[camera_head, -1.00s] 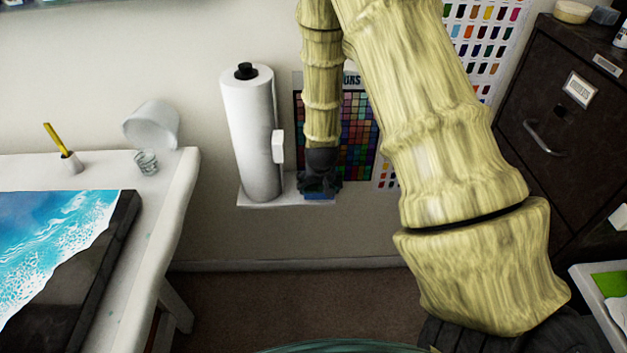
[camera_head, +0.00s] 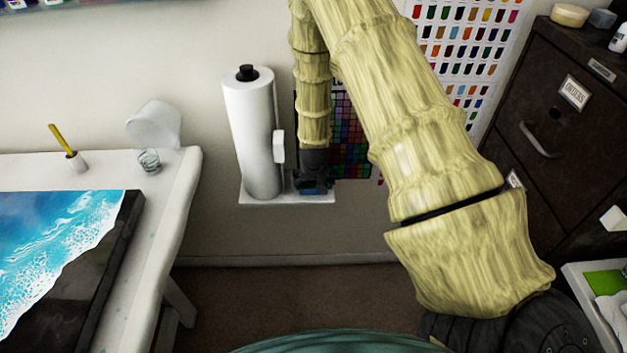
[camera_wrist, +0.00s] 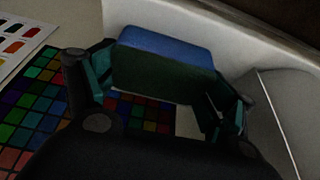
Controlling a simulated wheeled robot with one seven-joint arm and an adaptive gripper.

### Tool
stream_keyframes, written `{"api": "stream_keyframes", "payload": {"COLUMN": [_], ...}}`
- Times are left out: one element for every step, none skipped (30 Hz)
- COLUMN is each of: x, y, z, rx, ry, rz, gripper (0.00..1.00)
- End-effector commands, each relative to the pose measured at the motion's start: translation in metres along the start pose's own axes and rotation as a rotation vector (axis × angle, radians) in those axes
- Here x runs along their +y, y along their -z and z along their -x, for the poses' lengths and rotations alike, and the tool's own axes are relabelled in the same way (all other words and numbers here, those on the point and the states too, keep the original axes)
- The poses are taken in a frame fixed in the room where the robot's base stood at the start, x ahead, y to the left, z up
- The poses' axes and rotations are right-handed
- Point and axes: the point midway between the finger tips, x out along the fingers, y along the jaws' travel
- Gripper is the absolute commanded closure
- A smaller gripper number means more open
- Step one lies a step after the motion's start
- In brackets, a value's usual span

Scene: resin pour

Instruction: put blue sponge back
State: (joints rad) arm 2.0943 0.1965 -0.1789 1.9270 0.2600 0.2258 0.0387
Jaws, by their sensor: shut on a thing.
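The blue sponge (camera_wrist: 165,62) sits between the two fingers of my gripper (camera_wrist: 160,85) in the wrist view, and the fingers are shut on it. In the head view my gripper (camera_head: 314,182) points down at the right part of a small white wall shelf (camera_head: 285,199). A bit of blue sponge (camera_head: 313,191) shows under the fingers, low at the shelf. I cannot tell whether the sponge touches the shelf.
A white paper towel roll (camera_head: 252,135) stands on the shelf just left of my gripper. Colour charts (camera_head: 352,135) hang on the wall behind. A white table (camera_head: 180,195) with a blue wave painting (camera_head: 60,235) is at left. A dark cabinet (camera_head: 545,120) is at right.

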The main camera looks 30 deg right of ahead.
Motion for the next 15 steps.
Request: {"api": "stream_keyframes", "payload": {"x": [-0.0001, -0.0002, -0.0002, -0.0002, -0.0002, -0.0002, -0.0002, -0.0002, -0.0002, -0.0002, -0.0002, -0.0002, -0.0002, -0.0003, -0.0003], "y": [-0.0005, -0.0005, -0.0005, -0.0005, -0.0005, -0.0005, -0.0005, -0.0005, -0.0005, -0.0005, -0.0005, -0.0005, -0.0005, -0.0005, -0.0005], "z": [-0.0004, -0.0004, -0.0003, -0.0003, -0.0003, -0.0003, -0.0002, -0.0002, -0.0001, -0.0001, -0.0001, 0.0000, 0.0000, 0.0000, 0.0000], "rx": [-0.001, -0.001, -0.001, -0.001, -0.001, -0.001, -0.001, -0.001, -0.001, -0.001, -0.001, -0.001, -0.001, -0.001, -0.001], "ry": [0.000, 0.000, 0.000, 0.000, 0.000, 0.000, 0.000, 0.000, 0.000, 0.000, 0.000, 0.000, 0.000, 0.000, 0.000], "rz": [0.000, 0.000, 0.000, 0.000, 0.000, 0.000, 0.000, 0.000, 0.000, 0.000, 0.000, 0.000, 0.000, 0.000, 0.000], "gripper": [0.35, 0.35, 0.15, 0.09, 0.04, 0.00, 0.00, 0.00, 0.00, 0.00, 0.00, 0.00, 0.00, 0.00, 0.00]}}
